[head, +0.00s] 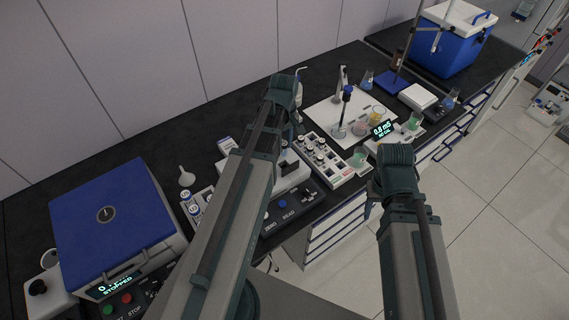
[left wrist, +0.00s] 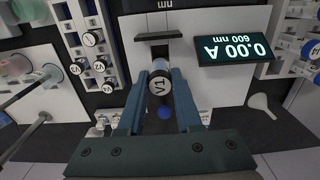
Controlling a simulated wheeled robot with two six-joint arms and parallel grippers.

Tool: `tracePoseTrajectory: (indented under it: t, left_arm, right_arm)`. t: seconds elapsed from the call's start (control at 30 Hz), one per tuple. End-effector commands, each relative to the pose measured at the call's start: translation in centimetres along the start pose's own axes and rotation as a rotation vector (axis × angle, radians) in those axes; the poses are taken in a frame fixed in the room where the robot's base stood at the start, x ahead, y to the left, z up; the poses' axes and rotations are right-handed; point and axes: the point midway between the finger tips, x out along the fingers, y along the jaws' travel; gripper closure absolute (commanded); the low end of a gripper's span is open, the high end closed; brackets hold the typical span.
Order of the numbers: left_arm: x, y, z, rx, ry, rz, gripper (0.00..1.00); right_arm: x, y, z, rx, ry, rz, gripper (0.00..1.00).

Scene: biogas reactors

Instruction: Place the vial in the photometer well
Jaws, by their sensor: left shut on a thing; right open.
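My left gripper (left wrist: 160,92) is shut on a vial (left wrist: 160,86) with a white cap marked V1, seen from above in the left wrist view. The vial is over the photometer (left wrist: 188,55), a pale housing with a dark front. The photometer's display (left wrist: 235,49) reads 0.00 A, 600 nm. I cannot make out the well; the vial and fingers cover part of the housing. In the head view the photometer (head: 292,176) is partly behind my left arm, and the vial is hidden. My right gripper (head: 371,203) is open, mostly behind its own arm, by the bench's front edge.
A rack (head: 330,163) of capped vials stands right of the photometer, with beakers and a white mat beyond. A funnel (head: 186,176) and a blue-lidded machine (head: 110,215) are to the left. A blue cooler (head: 452,45) stands at the far right.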

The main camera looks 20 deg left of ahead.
Motion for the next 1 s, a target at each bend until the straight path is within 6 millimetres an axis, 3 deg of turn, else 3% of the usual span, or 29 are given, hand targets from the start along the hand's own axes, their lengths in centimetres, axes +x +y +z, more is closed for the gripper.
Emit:
tracePoseTrajectory:
  t: [0.03, 0.2, 0.5, 0.8, 1.0]
  left_arm:
    - [1.6, 0.0, 0.0, 0.0, 0.0, 0.0, 1.0]
    - [4.2, 0.0, 0.0, 0.0, 0.0, 0.0, 1.0]
    - [4.7, 0.0, 0.0, 0.0, 0.0, 0.0, 1.0]
    - [8.1, 0.0, 0.0, 0.0, 0.0, 0.0, 1.0]
    - [8.1, 0.0, 0.0, 0.0, 0.0, 0.0, 1.0]
  right_arm:
    - [1.6, -0.1, -0.1, -0.002, 0.0, 0.0, 0.5]
    - [4.1, -0.4, -0.2, 0.0, 0.0, 0.0, 0.5]
    - [4.7, -0.4, -0.3, 0.0, 0.0, 0.0, 0.5]
    - [8.1, -0.8, -0.5, 0.001, 0.0, 0.0, 0.5]
    - [8.0, -0.8, -0.5, 0.002, 0.0, 0.0, 0.5]
